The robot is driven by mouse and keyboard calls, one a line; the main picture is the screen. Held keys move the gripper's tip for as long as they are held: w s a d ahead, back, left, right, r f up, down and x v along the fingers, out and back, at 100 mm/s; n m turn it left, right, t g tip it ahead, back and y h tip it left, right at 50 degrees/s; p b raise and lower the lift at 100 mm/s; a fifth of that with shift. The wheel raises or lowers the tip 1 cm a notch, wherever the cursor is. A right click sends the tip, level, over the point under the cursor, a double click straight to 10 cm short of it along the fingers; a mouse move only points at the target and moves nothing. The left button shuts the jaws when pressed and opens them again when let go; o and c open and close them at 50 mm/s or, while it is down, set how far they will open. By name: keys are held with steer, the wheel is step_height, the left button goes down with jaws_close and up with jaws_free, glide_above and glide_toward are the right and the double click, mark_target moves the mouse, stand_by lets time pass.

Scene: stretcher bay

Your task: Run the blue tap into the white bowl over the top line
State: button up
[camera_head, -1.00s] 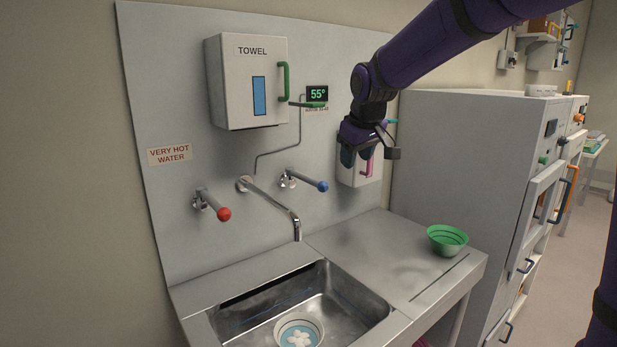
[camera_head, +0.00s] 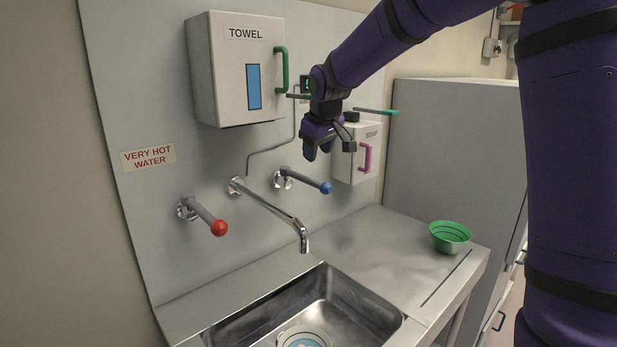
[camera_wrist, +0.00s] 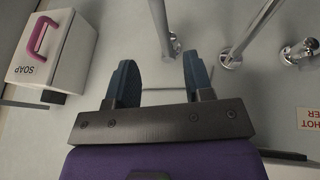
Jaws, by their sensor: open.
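The blue tap is a metal wall lever with a blue ball end (camera_head: 326,187), to the right of the metal spout (camera_head: 270,209). No water stream shows at the spout. The white bowl (camera_head: 282,336) sits in the sink under the spout, cut off by the bottom edge; its lines cannot be made out. My gripper (camera_head: 329,151) is open and empty, above the blue tap and in front of the wall. In the wrist view my two fingers (camera_wrist: 158,75) are apart, and the blue tap's lever (camera_wrist: 161,25) shows beyond the gap between them.
A red-ended tap (camera_head: 219,228) stands left of the spout, by a "VERY HOT WATER" sign (camera_head: 148,157). A towel box (camera_head: 240,70) and a soap box (camera_head: 351,165) hang near my gripper. A green bowl (camera_head: 450,237) stands on the drainboard (camera_head: 380,247).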

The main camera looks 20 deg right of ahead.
mark_target(312, 180)
steer(key=x, duration=1)
steer(key=shift+w+f, duration=0.1)
steer(key=shift+c, duration=0.4)
jaws_close()
